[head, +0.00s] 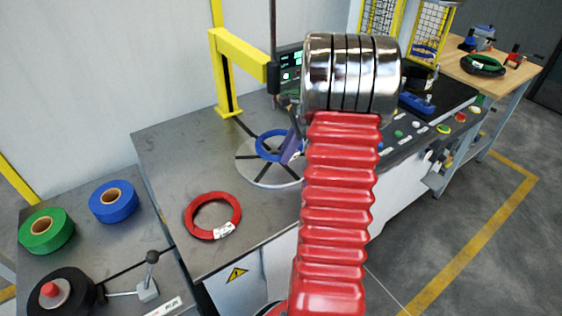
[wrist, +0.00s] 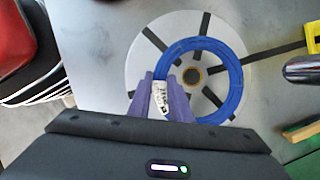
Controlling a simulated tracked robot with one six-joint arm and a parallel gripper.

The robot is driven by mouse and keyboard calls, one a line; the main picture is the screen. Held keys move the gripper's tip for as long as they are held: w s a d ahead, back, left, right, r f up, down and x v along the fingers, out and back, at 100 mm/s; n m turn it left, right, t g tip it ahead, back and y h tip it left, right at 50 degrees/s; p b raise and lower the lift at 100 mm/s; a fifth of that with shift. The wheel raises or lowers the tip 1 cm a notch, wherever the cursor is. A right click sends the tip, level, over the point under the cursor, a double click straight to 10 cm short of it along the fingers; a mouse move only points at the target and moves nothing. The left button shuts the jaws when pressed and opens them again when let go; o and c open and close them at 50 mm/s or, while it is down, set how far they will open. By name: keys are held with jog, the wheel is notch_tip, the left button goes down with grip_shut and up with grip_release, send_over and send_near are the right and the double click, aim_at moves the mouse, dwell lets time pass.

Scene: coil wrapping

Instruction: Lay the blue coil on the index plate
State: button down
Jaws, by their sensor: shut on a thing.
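The blue coil (wrist: 237,75) is a thin ring with a white printed label (wrist: 160,94). My gripper (wrist: 168,92) is shut on the coil at this label, with its two purple fingers on either side. In the wrist view the coil is over the round index plate (wrist: 138,62), a pale disc with dark radial slots and a hub in the middle. The coil's ring surrounds the hub in this view but sits off-centre to the right. In the head view the coil (head: 264,146) is over the plate (head: 262,178); I cannot tell whether it touches. My arm hides the plate's right side.
A red coil (head: 188,219) lies on the grey bench in front of the plate. A yellow post with an arm (head: 236,52) stands behind the plate. Green (head: 35,243) and blue (head: 101,211) tape rolls lie on the left table. A control panel (head: 410,140) is at right.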

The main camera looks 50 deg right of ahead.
jog(key=shift+w, duration=0.1)
jog(key=shift+w+a, duration=0.15)
jog(key=shift+a, duration=0.15)
jog(key=shift+s+d+x, duration=0.1)
jog(key=shift+d+x, duration=0.05)
jog(key=shift+x, duration=0.7)
jog(key=shift+s+d+x, duration=0.1)
jog(key=shift+x, duration=0.75)
jog(key=shift+f, duration=0.15)
jog(key=c, duration=1.6)
grip_release()
